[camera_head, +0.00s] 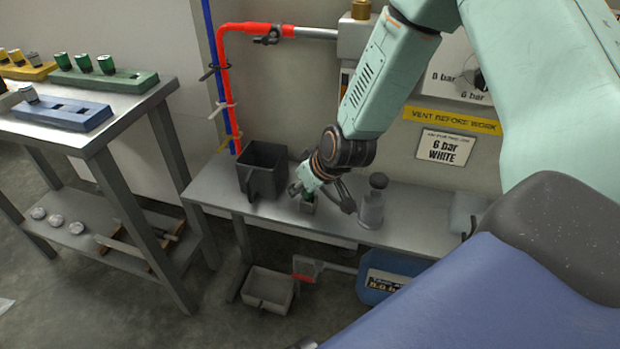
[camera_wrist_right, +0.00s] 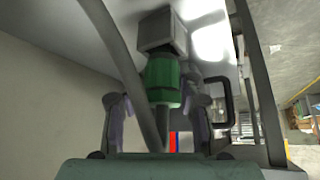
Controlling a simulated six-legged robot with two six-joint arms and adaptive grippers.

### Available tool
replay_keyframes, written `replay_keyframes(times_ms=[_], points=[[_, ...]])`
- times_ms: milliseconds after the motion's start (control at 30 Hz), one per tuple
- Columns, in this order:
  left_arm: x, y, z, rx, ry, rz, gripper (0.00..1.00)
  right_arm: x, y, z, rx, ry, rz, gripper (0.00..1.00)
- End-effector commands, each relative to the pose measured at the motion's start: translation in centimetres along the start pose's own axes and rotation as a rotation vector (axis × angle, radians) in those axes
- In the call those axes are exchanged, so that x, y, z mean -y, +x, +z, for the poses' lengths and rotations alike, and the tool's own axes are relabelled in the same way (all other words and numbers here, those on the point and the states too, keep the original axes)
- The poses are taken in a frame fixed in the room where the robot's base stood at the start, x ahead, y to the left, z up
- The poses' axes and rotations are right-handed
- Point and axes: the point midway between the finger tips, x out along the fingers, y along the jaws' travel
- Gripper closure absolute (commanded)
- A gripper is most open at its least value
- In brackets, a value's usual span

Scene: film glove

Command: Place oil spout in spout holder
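My right gripper (camera_head: 322,195) reaches down to the grey bench, between a black bin and a grey metal can. In the right wrist view its two fingers (camera_wrist_right: 160,108) stand apart on either side of a green-collared piece, seemingly the oil spout (camera_wrist_right: 162,80), with a visible gap at the left finger. The green piece also shows in the head view (camera_head: 307,196), partly hidden by the gripper. It meets a small grey block (camera_wrist_right: 162,30), seemingly the spout holder, which stands on the bench (camera_head: 307,208). Whether it is fully seated I cannot tell. My left gripper is out of view.
The black bin (camera_head: 262,168) stands left of my gripper and the metal can (camera_head: 371,203) stands right. A thin grey tube (camera_wrist_right: 118,55) crosses the wrist view. A left table (camera_head: 120,105) carries blocks with coloured pieces. A grey tub (camera_head: 268,289) and blue container (camera_head: 385,283) sit below.

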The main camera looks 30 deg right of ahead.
Motion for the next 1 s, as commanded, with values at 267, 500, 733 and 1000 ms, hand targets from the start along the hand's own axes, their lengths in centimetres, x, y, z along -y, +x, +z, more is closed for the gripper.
replay_keyframes(times_ms=[267, 500, 733, 1000], points=[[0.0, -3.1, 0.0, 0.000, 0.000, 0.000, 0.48, 0.4, -3.9, 0.7, 0.025, 0.011, -0.012, 0.53], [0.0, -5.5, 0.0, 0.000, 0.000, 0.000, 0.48, 0.3, -6.9, 0.4, 0.020, 0.010, -0.010, 0.53], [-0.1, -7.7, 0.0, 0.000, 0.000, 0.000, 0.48, 0.2, -9.5, 0.3, 0.018, 0.008, -0.009, 0.53], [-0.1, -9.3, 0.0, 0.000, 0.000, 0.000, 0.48, 0.2, -11.3, 0.3, 0.017, 0.005, -0.007, 0.53]])
